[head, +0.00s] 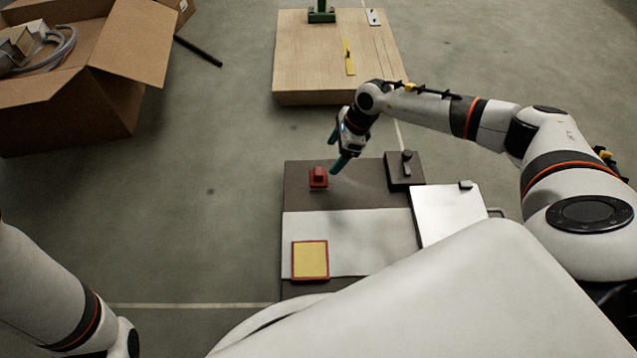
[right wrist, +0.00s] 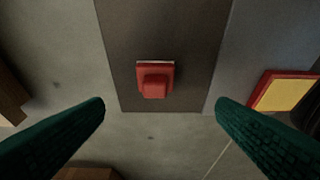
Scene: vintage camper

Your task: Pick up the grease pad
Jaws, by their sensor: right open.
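A small red block with a raised grip (head: 318,177) sits on the dark strip of a low work board (head: 300,205). It also shows in the right wrist view (right wrist: 154,80), between and beyond the fingers. A flat yellow pad with a red border (head: 310,260) lies on the board's near light part, and part of it shows in the right wrist view (right wrist: 284,93). I cannot tell for certain which of the two is the grease pad. My right gripper (head: 338,158) is open and empty, pointing down near the red block, apart from it. My left gripper is out of view.
A dark block with a knob (head: 404,170) and a white panel (head: 447,214) stand at the board's right. A wooden board (head: 310,70) with tools lies farther back. An open cardboard box (head: 120,60) stands back left. The floor left of the work board is clear.

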